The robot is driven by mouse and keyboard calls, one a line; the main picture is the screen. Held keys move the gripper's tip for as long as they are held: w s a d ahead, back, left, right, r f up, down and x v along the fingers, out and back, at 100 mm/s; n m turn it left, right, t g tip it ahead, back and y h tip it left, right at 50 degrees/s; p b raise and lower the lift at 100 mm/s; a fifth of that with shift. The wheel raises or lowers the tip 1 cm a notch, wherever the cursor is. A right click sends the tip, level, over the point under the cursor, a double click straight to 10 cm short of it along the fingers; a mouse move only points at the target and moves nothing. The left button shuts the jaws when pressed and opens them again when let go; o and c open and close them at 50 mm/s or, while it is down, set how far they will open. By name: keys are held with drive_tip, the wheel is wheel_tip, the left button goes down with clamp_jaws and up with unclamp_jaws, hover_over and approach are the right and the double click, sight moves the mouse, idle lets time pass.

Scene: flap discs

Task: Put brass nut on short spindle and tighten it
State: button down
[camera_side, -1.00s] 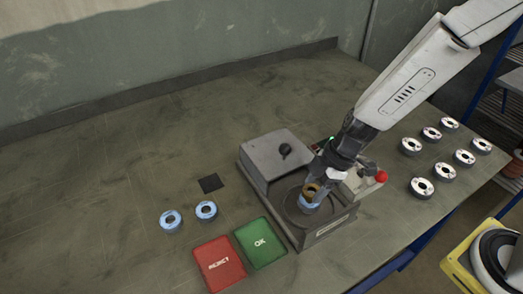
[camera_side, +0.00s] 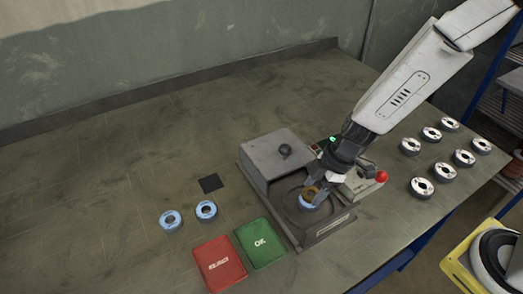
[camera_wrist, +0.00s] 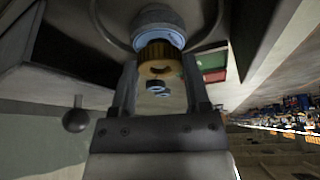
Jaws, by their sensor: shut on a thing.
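My gripper (camera_wrist: 160,75) is shut on the brass nut (camera_wrist: 160,55), a ribbed golden ring held between its fingertips. In the side view the nut (camera_side: 311,191) is at a blue flap disc (camera_side: 308,205) on the round plate of the grey machine (camera_side: 275,158). In the wrist view the nut is right against the blue disc (camera_wrist: 158,22), and I cannot tell if they touch. The short spindle is hidden by the nut and disc.
Two blue discs (camera_side: 206,209) lie on the table at the left. A red REJECT pad (camera_side: 219,264) and a green OK pad (camera_side: 260,243) lie in front of the machine. Several white-and-grey discs (camera_side: 432,134) stand at the right. A red knob (camera_side: 381,176) stands close to my gripper.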

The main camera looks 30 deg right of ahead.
drive_tip(key=shift+f, duration=0.55)
drive_tip(key=shift+s+m+t+h, duration=0.2)
drive_tip(key=shift+m+t+h, duration=0.3)
drive_tip(key=shift+m, duration=1.3)
drive_tip(key=shift+m+t, duration=0.3)
drive_tip(key=shift+m, duration=0.5)
drive_tip(key=shift+s+a+f+m+t+h, duration=0.1)
drive_tip(key=shift+m+h, duration=0.05)
drive_tip(key=shift+m, duration=0.3)
drive_tip(key=shift+s+d+m+t+h, duration=0.1)
drive_tip(key=shift+m+h, duration=0.1)
drive_tip(key=shift+m, duration=0.3)
drive_tip(key=shift+a+f+m+t+h, duration=0.1)
drive_tip(key=shift+m+h, duration=0.05)
drive_tip(key=shift+m, duration=0.3)
unclamp_jaws()
drive_tip(key=shift+r, duration=0.1)
drive_tip(key=shift+w, duration=0.1)
drive_tip(key=shift+w+n, duration=0.1)
drive_tip(key=shift+n, duration=0.3)
drive_tip(key=shift+w+r+n+y, duration=0.1)
drive_tip(key=shift+n+y, duration=0.4)
drive_tip(key=shift+n, duration=0.7)
